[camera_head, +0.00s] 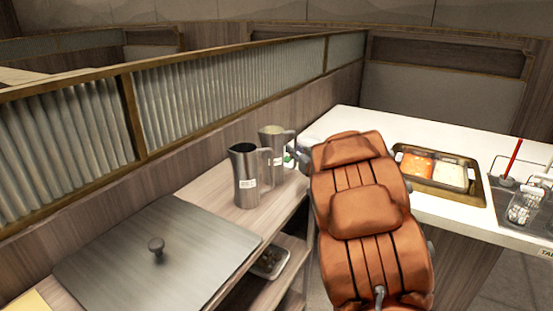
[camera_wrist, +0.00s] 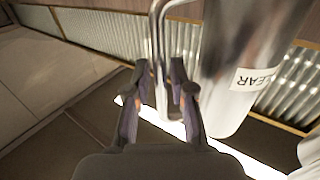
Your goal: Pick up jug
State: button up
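Two metal jugs stand on the wooden counter in the head view: a darker front jug (camera_head: 245,178) with a white label, and a paler jug (camera_head: 271,140) just behind it. Each has its handle on the right. In the wrist view a shiny jug (camera_wrist: 228,95) labelled "CLEAR" fills the right side, its handle (camera_wrist: 159,100) to its left. My gripper (camera_wrist: 159,72) has its fingers on either side of this handle, with a small gap showing. In the head view my orange arm hides most of the gripper, which is near the paler jug.
A flat metal lid (camera_head: 160,255) with a knob lies on the counter at front left. A ribbed partition (camera_head: 215,95) runs behind the jugs. At right, a white counter (camera_head: 455,215) holds a tray of orange and white sauces (camera_head: 430,168) and a dark inset with utensils (camera_head: 520,200).

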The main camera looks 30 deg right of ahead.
grip_shut()
dwell(0.3)
dwell(0.3)
